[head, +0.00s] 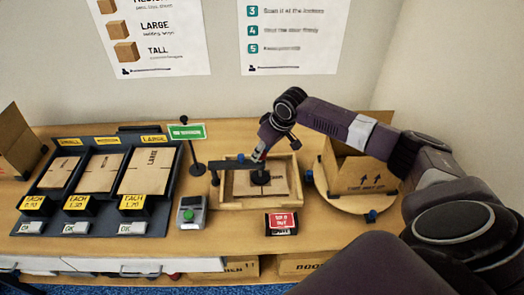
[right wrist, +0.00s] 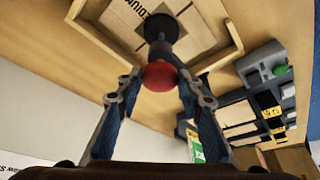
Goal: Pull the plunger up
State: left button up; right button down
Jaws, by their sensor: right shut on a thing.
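The plunger (head: 260,178) has a dark stem and base and stands over a flat brown carton sheet (head: 240,187) in a shallow wooden tray (head: 275,204). Its red ball knob (right wrist: 160,77) shows in the right wrist view, between the fingers, with the dark stem beyond it. My right gripper (head: 259,155) comes down from above and is shut on the red knob. In the head view it hides the knob. Whether the plunger's base touches the sheet I cannot tell. My left gripper is not in view.
A dark stand with a horizontal bar (head: 232,162) is at the tray's left edge. A rack of flat cartons (head: 100,180) is farther left. A grey device with a green button (head: 191,213) and a red-labelled block (head: 282,222) sit in front. An open carton (head: 360,172) stands on a round turntable (head: 345,203).

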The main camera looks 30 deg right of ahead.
notch_tip(320, 180, up, 6)
jog(key=p, duration=0.5)
jog(key=shift+w+f+p, duration=0.1)
jog(key=shift+w+p, duration=0.05)
jog(key=shift+p, duration=0.15)
jog(key=shift+w+f, duration=0.1)
jog(key=c, duration=1.4)
grip_release()
jog(key=shift+o, duration=0.4)
jog(key=shift+s, duration=0.2)
jog(key=v, duration=1.2)
jog(key=shift+s, duration=0.1)
